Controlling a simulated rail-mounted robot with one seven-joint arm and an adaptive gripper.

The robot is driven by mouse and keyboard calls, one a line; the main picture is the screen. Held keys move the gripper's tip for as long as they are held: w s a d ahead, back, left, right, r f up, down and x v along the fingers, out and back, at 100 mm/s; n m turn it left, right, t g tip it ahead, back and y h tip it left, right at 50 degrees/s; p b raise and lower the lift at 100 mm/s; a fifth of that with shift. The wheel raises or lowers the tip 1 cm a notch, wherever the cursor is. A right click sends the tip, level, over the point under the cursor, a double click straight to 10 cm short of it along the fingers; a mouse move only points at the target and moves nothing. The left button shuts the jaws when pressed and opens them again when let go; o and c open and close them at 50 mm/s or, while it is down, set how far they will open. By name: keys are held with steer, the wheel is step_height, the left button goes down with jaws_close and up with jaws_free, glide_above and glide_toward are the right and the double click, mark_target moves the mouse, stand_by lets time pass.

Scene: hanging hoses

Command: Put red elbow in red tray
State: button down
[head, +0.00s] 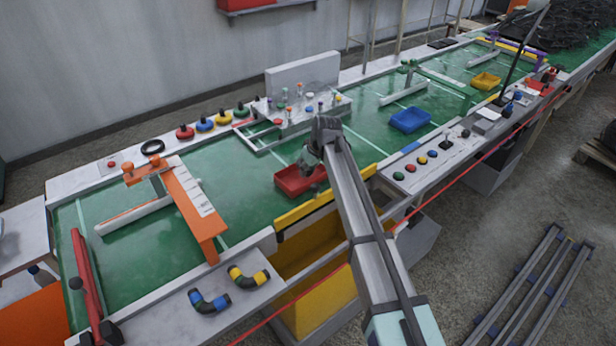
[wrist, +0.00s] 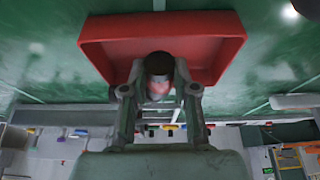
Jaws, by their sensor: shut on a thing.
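The red tray (head: 287,188) lies on the green belt in the middle of the head view; it also shows in the wrist view (wrist: 215,27). My gripper (head: 312,166) is right at the tray, over its right part in the head view. In the wrist view my gripper (wrist: 158,92) is shut on the red elbow (wrist: 158,65), whose dark end and a reddish part show between the fingers. The elbow overlaps the tray in the wrist view; whether it touches the tray floor I cannot tell. In the head view my gripper and arm mostly hide the elbow.
A blue tray (head: 410,120) and a yellow tray (head: 485,81) stand farther along the belt. A blue elbow (head: 209,302) and a yellow elbow (head: 248,278) lie on the front ledge. An orange gate (head: 195,212) crosses the belt at left. Yellow edging (head: 310,207) runs close in front of the red tray.

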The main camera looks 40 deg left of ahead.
steer(key=shift+f, duration=1.9)
steer(key=shift+f, duration=0.15)
steer(key=c, duration=0.9)
jaws_free()
steer(key=b+v, duration=0.1)
steer(key=v, duration=1.1)
steer(key=shift+r, duration=0.2)
